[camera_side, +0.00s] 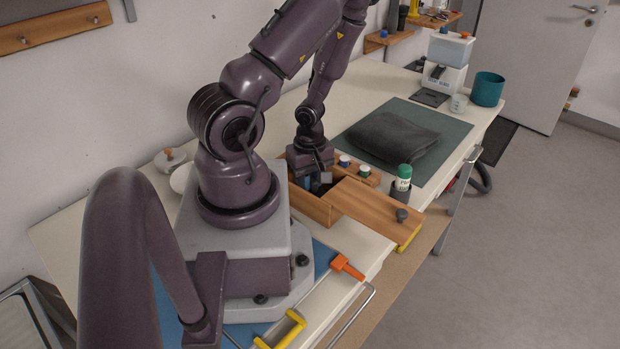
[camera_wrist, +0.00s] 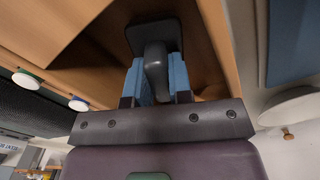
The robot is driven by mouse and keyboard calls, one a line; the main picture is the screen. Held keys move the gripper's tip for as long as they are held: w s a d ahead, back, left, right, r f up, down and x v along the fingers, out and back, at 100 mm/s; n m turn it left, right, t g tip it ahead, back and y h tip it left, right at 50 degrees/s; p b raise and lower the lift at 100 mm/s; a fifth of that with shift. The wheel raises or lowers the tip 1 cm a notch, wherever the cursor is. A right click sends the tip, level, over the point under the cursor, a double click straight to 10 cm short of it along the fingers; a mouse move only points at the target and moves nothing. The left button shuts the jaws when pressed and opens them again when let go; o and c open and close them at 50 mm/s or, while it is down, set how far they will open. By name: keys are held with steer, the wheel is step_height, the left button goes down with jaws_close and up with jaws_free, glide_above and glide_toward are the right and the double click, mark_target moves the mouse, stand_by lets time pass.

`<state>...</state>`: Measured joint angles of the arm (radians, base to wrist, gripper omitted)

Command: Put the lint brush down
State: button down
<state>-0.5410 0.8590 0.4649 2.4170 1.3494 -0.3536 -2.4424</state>
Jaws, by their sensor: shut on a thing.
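My gripper (camera_side: 318,180) points down at the opening of the wooden box (camera_side: 313,207) in the side view. In the wrist view its blue-padded fingers (camera_wrist: 156,82) are shut on the dark grey handle of the lint brush (camera_wrist: 153,38). The brush's flat dark head lies beyond the fingertips, within the box's wooden walls. I cannot tell whether the head touches the box floor. In the side view the brush is mostly hidden by the gripper and box.
A wooden lid (camera_side: 375,208) with a dark knob lies right of the opening. A green-and-white bottle (camera_side: 403,177) stands in a dark cup close by. A folded dark cloth (camera_side: 393,137) lies on a teal mat (camera_side: 440,150). Small capped jars (camera_side: 345,161) sit behind the box.

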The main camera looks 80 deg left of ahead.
steer(key=shift+f, duration=0.15)
steer(key=c, duration=1)
jaws_free()
steer(key=shift+c, duration=0.2)
